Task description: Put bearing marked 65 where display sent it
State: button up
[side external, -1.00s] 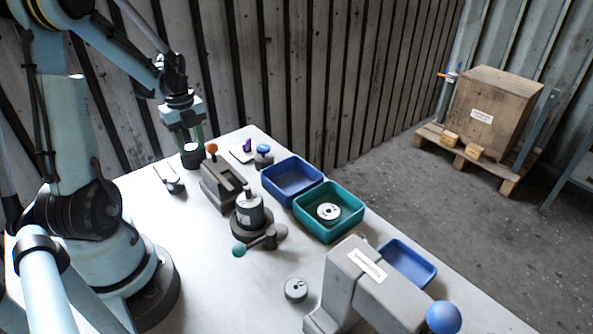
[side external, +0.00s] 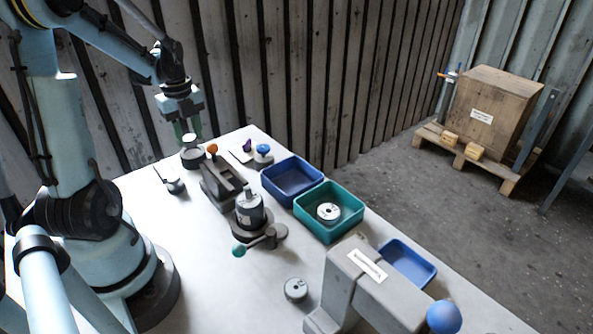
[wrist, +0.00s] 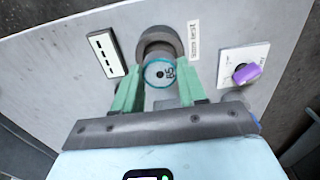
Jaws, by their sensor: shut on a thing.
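My gripper (side external: 188,134) is at the far left end of the table, above a dark round fixture (side external: 193,159). In the wrist view, my gripper (wrist: 160,85) is shut on a round bearing (wrist: 158,73) marked 65, with a teal rim. The bearing is in front of the grey cylindrical fixture (wrist: 160,40), apart from it in the side view.
A purple knob (wrist: 246,73) on a white plate is to the right. A blue tray (side external: 271,190), a green tray (side external: 302,219) holding a bearing (side external: 328,212), and a smaller blue tray (side external: 425,283) stand along the far edge. Another bearing (side external: 295,289) lies on the table.

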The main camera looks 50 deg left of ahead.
aim_at(190, 137)
jog(key=shift+r, duration=1.65)
jog(key=shift+w, duration=0.1)
jog(key=w+d+m, duration=0.1)
jog(key=w+d, duration=0.2)
jog(key=w+d+m, duration=0.1)
jog(key=w+d, duration=0.3)
jog(key=w+d+m, duration=0.2)
jog(key=w+d, duration=0.2)
jog(key=shift+w+d+r, duration=0.25)
jog(key=shift+r, duration=0.05)
jog(key=w+d+m, duration=0.2)
jog(key=w+d, duration=0.1)
jog(key=d, duration=0.4)
jog(key=w+d+m, duration=0.1)
jog(key=w+d, duration=0.2)
jog(key=d, duration=0.4)
jog(key=s+d+m, duration=0.2)
jog(key=d+m, duration=0.1)
jog(key=d, duration=1.1)
jog(key=s+d+m, duration=0.3)
jog(key=d, duration=1.1)
jog(key=f, duration=0.9)
jog(key=shift+w+d, duration=0.15)
jog(key=shift+d, duration=0.1)
jog(key=shift+f, duration=0.1)
